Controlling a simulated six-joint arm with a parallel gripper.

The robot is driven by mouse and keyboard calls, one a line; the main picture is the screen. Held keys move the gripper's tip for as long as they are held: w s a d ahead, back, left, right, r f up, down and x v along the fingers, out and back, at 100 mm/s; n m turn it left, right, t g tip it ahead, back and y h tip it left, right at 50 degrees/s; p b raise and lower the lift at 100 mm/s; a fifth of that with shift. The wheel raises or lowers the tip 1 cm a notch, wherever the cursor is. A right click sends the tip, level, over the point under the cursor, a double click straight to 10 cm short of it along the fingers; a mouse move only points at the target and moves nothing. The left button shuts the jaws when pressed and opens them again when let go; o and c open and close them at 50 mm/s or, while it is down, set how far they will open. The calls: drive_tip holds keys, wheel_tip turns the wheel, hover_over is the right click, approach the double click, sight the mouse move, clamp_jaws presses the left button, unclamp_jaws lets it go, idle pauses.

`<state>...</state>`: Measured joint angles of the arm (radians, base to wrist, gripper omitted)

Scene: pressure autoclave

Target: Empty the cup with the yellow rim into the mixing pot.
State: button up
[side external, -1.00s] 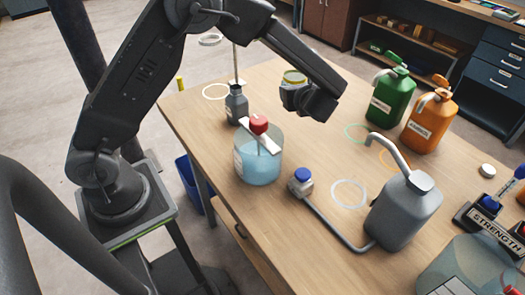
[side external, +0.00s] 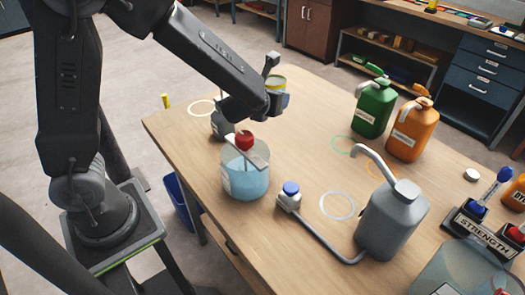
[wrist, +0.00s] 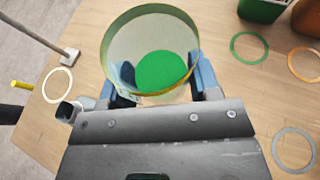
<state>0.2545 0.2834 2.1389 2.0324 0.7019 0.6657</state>
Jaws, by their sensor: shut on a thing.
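The cup with the yellow rim (wrist: 108,52) is clear and holds green liquid at its bottom. My gripper (wrist: 165,85) is shut on it, with a blue-grey finger on each side. The cup is upright or nearly so. In the side view only part of the cup (side external: 276,82) shows beyond my gripper (side external: 272,100). The mixing pot (side external: 245,182) is a clear vessel with pale blue liquid. A red-knobbed bar lies across its top. My gripper is above and behind the pot, apart from it.
A grey bottle (side external: 222,125) stands behind the pot, partly hidden by my arm. A grey spouted can (side external: 392,220), a blue-capped pipe end (side external: 290,195), green (side external: 374,110) and orange (side external: 412,130) jugs stand to the right. Coloured rings mark the table (side external: 310,150).

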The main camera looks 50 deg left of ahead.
drive_tip(key=shift+s+d+m+h, duration=0.25)
drive_tip(key=shift+s+m+h, duration=0.25)
drive_tip(key=shift+s+m, duration=0.15)
drive_tip(key=shift+s+r+t, duration=0.15)
drive_tip(key=shift+r+t, duration=0.2)
drive_tip(key=shift+t, duration=0.05)
wheel_tip(320, 180, up, 5)
drive_tip(key=shift+f, duration=0.15)
drive_tip(key=s+d+n+y, duration=0.1)
drive_tip(key=s+d, duration=0.1)
drive_tip(key=s, duration=0.2)
drive_tip(key=s+d+n+g+y, duration=0.1)
drive_tip(key=s+d, duration=0.2)
drive_tip(key=s, duration=0.1)
drive_tip(key=s+d+n, duration=0.1)
drive_tip(key=s+d, duration=0.2)
drive_tip(key=s, duration=0.1)
drive_tip(key=shift+f+g+y, duration=0.1)
drive_tip(key=shift+g+y, duration=0.3)
drive_tip(key=s+n+g+y, duration=0.2)
drive_tip(key=s, duration=0.9)
wheel_tip(320, 180, down, 11)
drive_tip(key=shift+s, duration=0.25)
drive_tip(key=shift+w+d, duration=0.1)
